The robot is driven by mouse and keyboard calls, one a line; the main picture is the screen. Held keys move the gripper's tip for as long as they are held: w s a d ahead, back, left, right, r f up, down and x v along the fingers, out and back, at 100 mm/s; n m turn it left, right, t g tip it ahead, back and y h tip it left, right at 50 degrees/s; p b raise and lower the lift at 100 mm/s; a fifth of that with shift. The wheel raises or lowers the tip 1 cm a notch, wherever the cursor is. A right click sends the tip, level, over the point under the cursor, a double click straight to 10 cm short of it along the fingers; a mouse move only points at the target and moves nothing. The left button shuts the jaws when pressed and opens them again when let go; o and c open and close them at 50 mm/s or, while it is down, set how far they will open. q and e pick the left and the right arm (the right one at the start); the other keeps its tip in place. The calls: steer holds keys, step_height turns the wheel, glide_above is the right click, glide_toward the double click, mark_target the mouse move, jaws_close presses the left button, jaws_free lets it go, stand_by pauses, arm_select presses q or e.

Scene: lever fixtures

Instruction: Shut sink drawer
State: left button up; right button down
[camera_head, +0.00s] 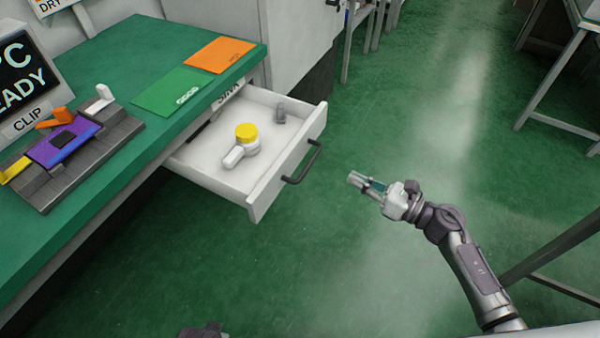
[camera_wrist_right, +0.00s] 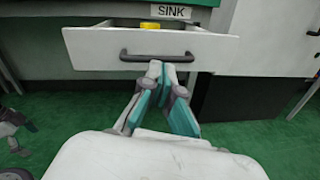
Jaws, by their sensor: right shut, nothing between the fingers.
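The white sink drawer (camera_head: 283,184) stands pulled out from under the green bench, with its dark bar handle (camera_head: 302,162) on the front. In the right wrist view the drawer front (camera_wrist_right: 95,47) spans the upper part, under a "SINK" label (camera_wrist_right: 171,11). My right gripper (camera_head: 356,180) is shut and empty, in front of the handle with a gap in the head view. In the right wrist view its fingertips (camera_wrist_right: 161,70) appear just below the handle (camera_wrist_right: 160,58). Part of my left arm seems to show at the bottom edge; its fingers are not clear.
A yellow-topped white item (camera_head: 246,137) and a small grey piece (camera_head: 281,111) lie inside the drawer. The bench (camera_head: 125,60) carries orange and green mats and a fixture (camera_head: 65,150). Green floor is clear around my right gripper. A table frame (camera_head: 550,95) stands at right.

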mark_target(290, 154)
steer(key=w+a+n, duration=0.1)
steer(key=w+a, duration=0.1)
steer(key=a, duration=0.2)
steer(key=w+a+r+n+g, duration=0.1)
steer(key=w+a, duration=0.1)
steer(key=a, duration=0.3)
steer(key=w+a+n+p, duration=0.1)
steer(key=w+a, duration=0.1)
steer(key=a, duration=0.2)
steer(key=shift+a+r+n+g+y, duration=0.15)
steer(key=shift+r+n+g+y, duration=0.15)
steer(key=shift+n+y, duration=0.1)
arm_select(q)
steer(key=shift+s+a+f, duration=0.1)
steer(key=shift+s+f, duration=0.25)
steer(key=shift+f, duration=0.25)
steer(key=shift+s+f, duration=0.35)
steer(key=shift+f, duration=0.2)
arm_select(e)
steer(key=shift+f, duration=0.1)
steer(key=shift+w+a, duration=0.1)
steer(key=shift+a, duration=0.05)
